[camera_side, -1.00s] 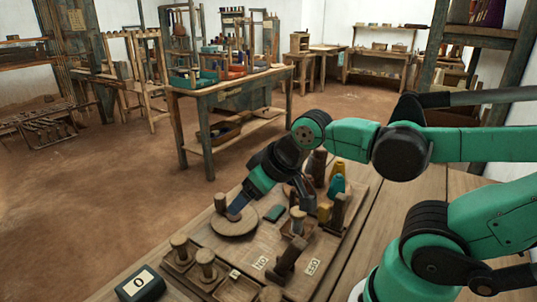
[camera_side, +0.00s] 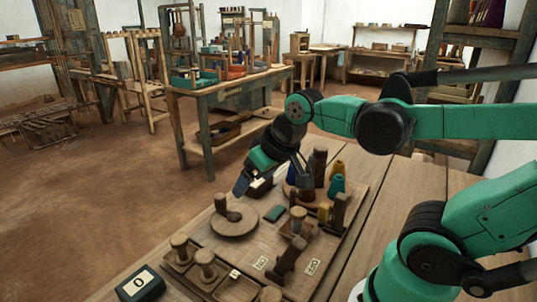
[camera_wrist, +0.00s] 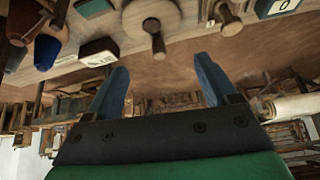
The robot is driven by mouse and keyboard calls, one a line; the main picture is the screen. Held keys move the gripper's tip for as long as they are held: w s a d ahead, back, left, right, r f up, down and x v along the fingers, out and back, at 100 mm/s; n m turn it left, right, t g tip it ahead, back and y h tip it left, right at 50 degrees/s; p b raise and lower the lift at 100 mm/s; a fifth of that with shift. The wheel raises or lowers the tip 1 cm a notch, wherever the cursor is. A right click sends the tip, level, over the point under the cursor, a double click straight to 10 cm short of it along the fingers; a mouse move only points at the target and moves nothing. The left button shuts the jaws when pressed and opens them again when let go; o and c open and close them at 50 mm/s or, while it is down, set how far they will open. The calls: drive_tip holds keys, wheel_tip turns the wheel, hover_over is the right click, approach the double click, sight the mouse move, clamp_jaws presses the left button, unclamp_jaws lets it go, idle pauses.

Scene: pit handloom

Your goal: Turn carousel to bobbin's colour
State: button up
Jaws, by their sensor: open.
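My gripper (camera_side: 272,184) is open and empty above the far side of the board; its two blue fingers also show spread in the wrist view (camera_wrist: 160,65). A round wooden disc (camera_side: 236,228) with an upright peg (camera_side: 220,204) lies nearer, below and apart from the fingers; it also shows in the wrist view (camera_wrist: 136,12). Several coloured cones stand at the far right of the board: yellow (camera_side: 337,167), teal (camera_side: 337,184), brown (camera_side: 320,164) and blue (camera_wrist: 47,48). I cannot tell which piece is the bobbin.
A dark green block (camera_side: 275,213) lies beside the disc. Wooden pegs (camera_side: 180,247), a lever (camera_side: 287,258) by ON and OFF labels, and a box marked 0 (camera_side: 140,284) are at the front.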

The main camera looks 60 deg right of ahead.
drive_tip(key=w+d+r+m+g, duration=0.25)
drive_tip(key=d+m+g, duration=0.2)
drive_tip(key=d, duration=0.75)
drive_tip(key=m+g, duration=0.2)
drive_tip(key=m, duration=0.3)
hover_over(321, 147)
drive_tip(key=shift+a+y, duration=0.15)
drive_tip(key=shift+y, duration=0.15)
drive_tip(key=shift+f, duration=2.8)
clamp_jaws()
